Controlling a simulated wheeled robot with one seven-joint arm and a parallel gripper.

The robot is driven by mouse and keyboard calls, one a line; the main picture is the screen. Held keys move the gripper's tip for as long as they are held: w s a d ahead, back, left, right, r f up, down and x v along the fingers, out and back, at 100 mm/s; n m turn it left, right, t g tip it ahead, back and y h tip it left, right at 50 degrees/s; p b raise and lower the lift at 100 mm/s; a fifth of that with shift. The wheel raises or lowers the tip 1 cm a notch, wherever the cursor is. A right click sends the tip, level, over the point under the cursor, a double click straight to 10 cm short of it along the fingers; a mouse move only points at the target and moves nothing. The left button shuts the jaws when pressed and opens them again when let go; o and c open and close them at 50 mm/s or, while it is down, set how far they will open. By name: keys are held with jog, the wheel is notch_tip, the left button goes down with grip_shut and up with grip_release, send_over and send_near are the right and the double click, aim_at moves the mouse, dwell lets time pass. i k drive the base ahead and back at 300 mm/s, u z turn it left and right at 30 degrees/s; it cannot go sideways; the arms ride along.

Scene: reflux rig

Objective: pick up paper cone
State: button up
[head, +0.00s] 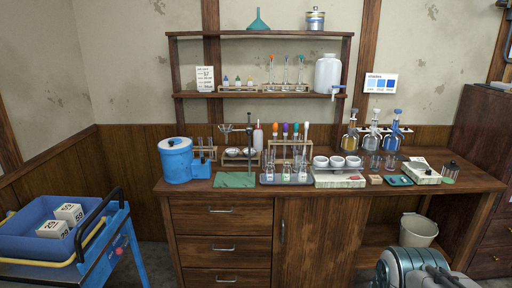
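I cannot make out a paper cone for certain. A small pale brown cone-like shape (225,129) is held up on a stand at the left middle of the bench, and it may be a funnel or the paper cone. A teal funnel (258,22) stands on the top shelf with its stem up. Part of my arm shows at the bottom right, in front of the bench and well apart from these things. My gripper's fingers cannot be seen.
The wooden bench (223,224) carries a blue tank (178,161), a green cloth (234,180), racks of tubes, white bowls and several bottles. A blue cart (103,262) with a bin stands at the left. A pale bucket (418,231) stands under the bench's right side.

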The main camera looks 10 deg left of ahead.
aim_at(229, 151)
jog(key=u, duration=0.3)
jog(key=i, duration=1.3)
jog(key=u, duration=0.55)
